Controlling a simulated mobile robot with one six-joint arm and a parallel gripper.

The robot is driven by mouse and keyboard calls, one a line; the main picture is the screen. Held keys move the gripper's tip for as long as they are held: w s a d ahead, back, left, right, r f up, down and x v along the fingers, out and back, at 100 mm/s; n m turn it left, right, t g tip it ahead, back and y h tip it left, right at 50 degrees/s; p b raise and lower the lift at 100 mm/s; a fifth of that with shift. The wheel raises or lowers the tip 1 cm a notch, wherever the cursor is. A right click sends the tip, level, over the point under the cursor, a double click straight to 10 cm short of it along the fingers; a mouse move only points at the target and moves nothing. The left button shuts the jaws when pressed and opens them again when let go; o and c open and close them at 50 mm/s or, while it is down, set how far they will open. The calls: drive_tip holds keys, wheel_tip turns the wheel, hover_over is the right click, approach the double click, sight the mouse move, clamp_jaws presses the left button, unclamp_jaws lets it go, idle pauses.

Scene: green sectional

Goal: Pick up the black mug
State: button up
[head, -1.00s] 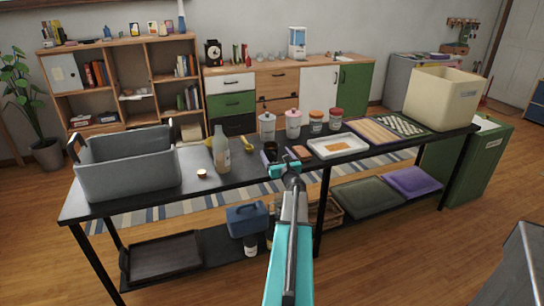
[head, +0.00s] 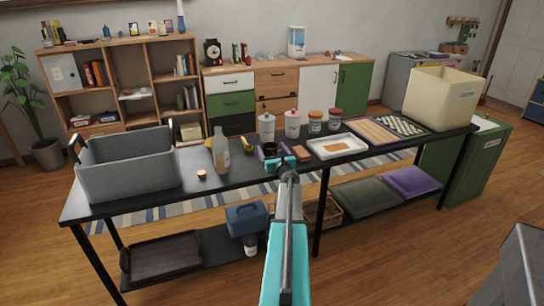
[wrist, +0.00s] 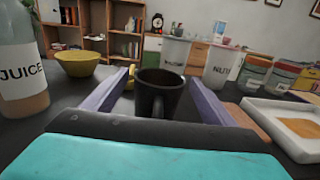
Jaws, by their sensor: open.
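The black mug (wrist: 160,92) stands upright in the wrist view, with its handle turned towards the camera. In the head view the mug (head: 269,150) is small and partly hidden behind my gripper (head: 280,162). My gripper is open. In the wrist view its two fingers (wrist: 162,84) reach forward on the left and right of the mug, with a visible gap on each side. Whether the mug is fully between the fingertips is hard to tell.
A juice bottle (wrist: 22,70) and a yellow bowl (wrist: 77,63) stand left of the mug. White canisters (head: 267,127) are behind it. A white tray (head: 338,146) lies to the right. A grey bin (head: 128,170) is at the table's left end.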

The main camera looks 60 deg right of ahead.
idle(0.6)
drive_tip(key=c, duration=1.5)
drive_tip(key=shift+r, duration=0.1)
drive_tip(key=shift+r, duration=0.7)
drive_tip(key=s+a+r, duration=0.1)
drive_tip(key=s+a, duration=0.1)
drive_tip(key=a, duration=0.2)
drive_tip(key=s+a+r+b, duration=0.1)
drive_tip(key=s+a, duration=0.2)
drive_tip(key=a, duration=0.2)
drive_tip(key=s+a+r+b, duration=0.1)
drive_tip(key=s+a, duration=0.2)
drive_tip(key=a, duration=0.1)
drive_tip(key=shift+a+r, duration=0.25)
drive_tip(key=shift+a, duration=0.15)
drive_tip(key=shift+w, duration=0.1)
